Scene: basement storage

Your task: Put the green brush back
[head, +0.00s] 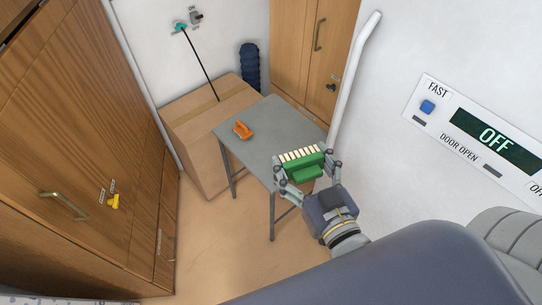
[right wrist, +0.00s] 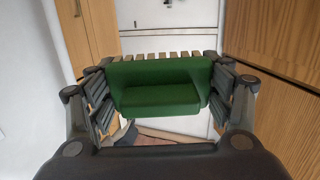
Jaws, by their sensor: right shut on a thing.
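The green brush (head: 306,167) has a green body and a row of cream bristle tufts. My right gripper (head: 308,171) is shut on it, with a finger at each end. In the head view the brush shows over the right end of the grey table; I cannot tell its exact height. In the right wrist view the green brush (right wrist: 160,86) fills the space between the fingers, bristles at the top. My left gripper is not in view.
An orange brush-like object (head: 242,130) lies on the grey table (head: 262,122). A cardboard box (head: 185,125) stands behind it. A hook with a teal-handled rod (head: 197,50) is on the back wall. Wooden cabinets (head: 75,150) stand left; a white pipe (head: 352,75) and control panel (head: 480,135) are right.

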